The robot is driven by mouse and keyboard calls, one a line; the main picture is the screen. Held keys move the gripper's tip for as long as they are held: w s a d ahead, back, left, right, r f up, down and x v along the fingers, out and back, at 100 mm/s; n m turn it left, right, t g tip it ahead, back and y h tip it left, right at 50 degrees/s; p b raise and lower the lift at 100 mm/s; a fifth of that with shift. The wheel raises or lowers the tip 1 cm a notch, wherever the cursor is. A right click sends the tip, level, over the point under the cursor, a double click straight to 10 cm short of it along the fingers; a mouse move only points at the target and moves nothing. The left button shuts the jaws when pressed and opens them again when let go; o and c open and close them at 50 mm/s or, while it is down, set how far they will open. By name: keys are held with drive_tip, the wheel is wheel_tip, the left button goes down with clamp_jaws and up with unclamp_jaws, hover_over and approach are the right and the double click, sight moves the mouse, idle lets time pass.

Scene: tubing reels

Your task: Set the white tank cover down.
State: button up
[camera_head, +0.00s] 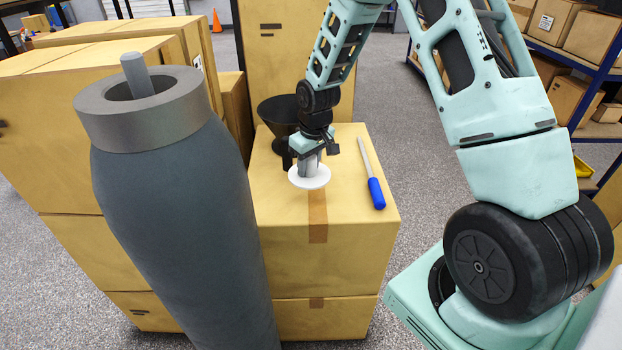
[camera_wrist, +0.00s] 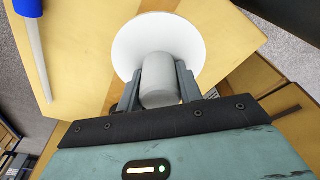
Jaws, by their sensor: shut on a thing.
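The white tank cover (camera_head: 309,179) is a round disc with a grey knob, over the top of a cardboard box (camera_head: 345,212) in the head view. My gripper (camera_head: 310,157) is shut on the knob from above. In the wrist view, the two fingers of my gripper (camera_wrist: 157,82) flank the knob, and the white disc of the cover (camera_wrist: 185,35) spreads beyond them. The disc looks about level and close to the box top; I cannot tell whether it touches. The tall dark grey tank (camera_head: 180,210) stands at left, its round mouth open with a rod inside.
A black funnel (camera_head: 279,113) stands behind my gripper on the box. A blue-handled tool (camera_head: 375,191) lies to its right. Bare box top shows between the cover and the tool and towards the front edge. Larger boxes (camera_head: 90,60) stand at left, shelves (camera_head: 575,50) at right.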

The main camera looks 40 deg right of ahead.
sight(313, 158)
drive_tip(key=shift+f+p, duration=0.6)
drive_tip(key=shift+f, duration=3.35)
drive_tip(key=o, duration=1)
drive_tip(key=shift+f, duration=0.1)
drive_tip(key=r, duration=0.3)
drive_tip(key=s+r+b, duration=0.1)
drive_tip(key=r, duration=0.6)
drive_tip(key=shift+s+d+r+b, duration=0.1)
drive_tip(key=shift+s+r+b, duration=0.2)
drive_tip(key=shift+r+b, duration=0.1)
drive_tip(key=shift+s+r, duration=0.15)
drive_tip(key=shift+r, duration=0.5)
